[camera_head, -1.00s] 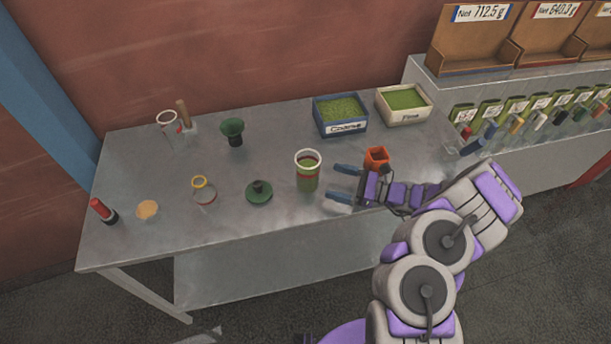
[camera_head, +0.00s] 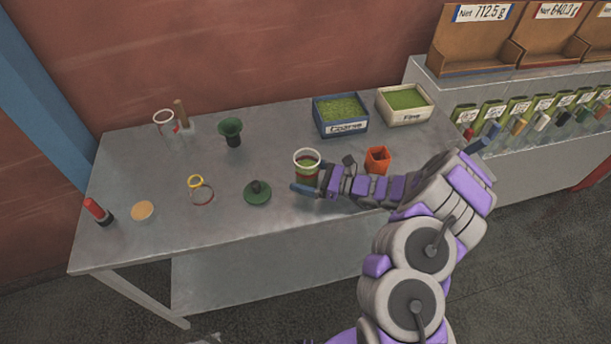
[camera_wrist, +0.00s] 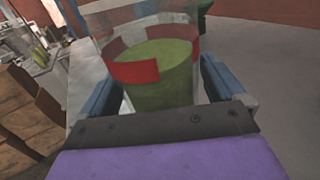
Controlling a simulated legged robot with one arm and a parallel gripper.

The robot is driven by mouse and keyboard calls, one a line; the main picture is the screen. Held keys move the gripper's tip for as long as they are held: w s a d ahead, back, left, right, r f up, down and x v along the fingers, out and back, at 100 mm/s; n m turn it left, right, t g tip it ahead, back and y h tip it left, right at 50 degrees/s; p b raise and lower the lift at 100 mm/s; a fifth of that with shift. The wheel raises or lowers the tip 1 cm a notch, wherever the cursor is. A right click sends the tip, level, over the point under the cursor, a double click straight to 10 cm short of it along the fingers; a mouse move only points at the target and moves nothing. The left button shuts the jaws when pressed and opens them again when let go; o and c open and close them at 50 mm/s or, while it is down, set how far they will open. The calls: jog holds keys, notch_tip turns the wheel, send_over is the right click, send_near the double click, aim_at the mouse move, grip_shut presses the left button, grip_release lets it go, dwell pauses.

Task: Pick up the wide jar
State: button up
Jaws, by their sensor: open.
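The wide jar (camera_head: 306,161) is clear, with a white rim, a red band and green powder inside. It stands upright on the metal table, right of the table's middle. My gripper (camera_head: 311,189) is around the jar from the right, and its near finger covers the jar's lower part. In the wrist view the jar (camera_wrist: 162,75) stands between the two blue fingers of my gripper (camera_wrist: 155,88). A gap shows beside the jar on each side, so the fingers are open around it. The jar's base is hidden.
A dark green lid (camera_head: 257,194) lies left of the jar. An orange square cup (camera_head: 377,159) stands close behind my wrist. Trays of green powder, one blue-edged (camera_head: 341,129) and one cream (camera_head: 405,116), are at the back. A green funnel (camera_head: 231,130) stands farther left.

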jog(key=shift+d, duration=0.3)
jog(key=shift+c, duration=0.4)
jog(key=c, duration=0.3)
jog(key=shift+a, duration=0.15)
jog(key=c, duration=0.6)
jog(key=shift+c, duration=1)
jog(key=shift+r, duration=0.15)
